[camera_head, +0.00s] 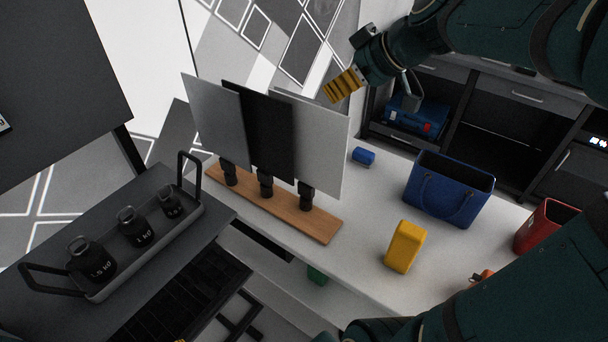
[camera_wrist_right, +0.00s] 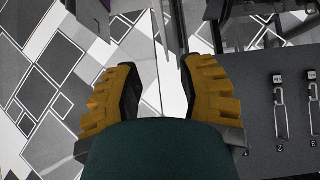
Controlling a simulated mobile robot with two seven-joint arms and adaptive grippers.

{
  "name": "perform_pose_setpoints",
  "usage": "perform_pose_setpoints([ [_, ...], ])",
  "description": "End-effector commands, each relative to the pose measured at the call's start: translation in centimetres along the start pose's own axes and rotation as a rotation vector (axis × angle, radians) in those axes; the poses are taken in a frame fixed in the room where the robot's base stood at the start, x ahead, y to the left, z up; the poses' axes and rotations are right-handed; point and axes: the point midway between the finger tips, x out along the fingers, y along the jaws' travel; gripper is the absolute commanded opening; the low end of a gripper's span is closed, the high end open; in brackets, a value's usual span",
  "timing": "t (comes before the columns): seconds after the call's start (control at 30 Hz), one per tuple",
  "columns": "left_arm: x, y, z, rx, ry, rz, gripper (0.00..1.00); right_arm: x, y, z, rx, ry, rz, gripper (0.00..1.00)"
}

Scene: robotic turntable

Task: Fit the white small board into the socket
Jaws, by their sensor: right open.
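A wooden base (camera_head: 325,228) on the white table carries three black sockets (camera_head: 306,196) in a row. A light grey-white board (camera_head: 213,112), a black board (camera_head: 262,130) and another light board (camera_head: 325,140) stand upright above them. A pale edge (camera_head: 290,92) shows behind the rightmost board; I cannot tell whether it is a separate small white board. My right gripper (camera_head: 345,86) is above and right of the boards. In the right wrist view its yellow fingers (camera_wrist_right: 160,85) are apart, with no clearly held object between them.
A blue basket (camera_head: 447,190), a yellow block (camera_head: 404,247), a blue cylinder (camera_head: 363,156) and a red container (camera_head: 546,226) stand on the table. A tray (camera_head: 150,245) of black weights is at left. Dark shelving (camera_head: 480,115) stands behind. Clear tabletop lies around the yellow block.

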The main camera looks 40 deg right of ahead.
Motion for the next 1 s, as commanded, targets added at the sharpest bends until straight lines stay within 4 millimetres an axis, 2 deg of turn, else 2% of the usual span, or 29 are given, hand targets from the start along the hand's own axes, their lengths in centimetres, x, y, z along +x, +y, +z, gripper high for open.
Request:
perform_pose_setpoints([
  [0.1, 0.3, -0.1, 0.1, 0.001, -0.001, 0.000, 0.65, 2.4, -0.1, 0.2, 0.000, -0.004, -0.003, 0.39],
  [0.2, 0.3, -0.1, 0.1, 0.001, -0.002, 0.000, 0.65, 3.6, -0.1, 0.1, -0.001, -0.002, -0.002, 0.39],
  [0.47, 0.5, -0.2, 0.2, 0.001, -0.004, 0.000, 0.65, 5.4, -0.2, 0.3, 0.001, -0.003, -0.003, 0.39],
  [0.7, 0.7, -0.3, 0.3, 0.002, -0.006, 0.001, 0.65, 8.8, -0.6, 0.6, 0.002, -0.002, -0.002, 0.39],
  [0.8, 0.7, -0.3, 0.3, 0.002, -0.006, 0.001, 0.65, 9.5, -0.6, 0.6, 0.000, -0.002, -0.002, 0.39],
  [1.0, 0.7, -0.3, 0.3, 0.002, -0.006, 0.001, 0.65, 9.7, -0.6, 0.5, -0.001, 0.000, 0.000, 0.39],
])
